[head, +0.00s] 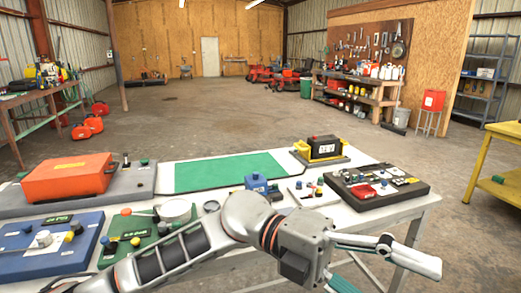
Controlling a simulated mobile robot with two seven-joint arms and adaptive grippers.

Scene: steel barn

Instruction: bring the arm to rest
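My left arm comes in at the bottom left, rises over the front of the white table and bends to the right. My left gripper (388,272) is beyond the table's front right edge, above the floor. One pale finger reaches right; part of another runs down out of the picture. The fingers look spread, with nothing seen between them. My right gripper is not in view.
The white table (348,217) holds an orange case (67,178), a green mat (229,171), a black-and-yellow battery-like block (322,148), a dark panel (377,186) and a blue board (48,246). A yellow table (503,160) stands at right. Open floor lies behind.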

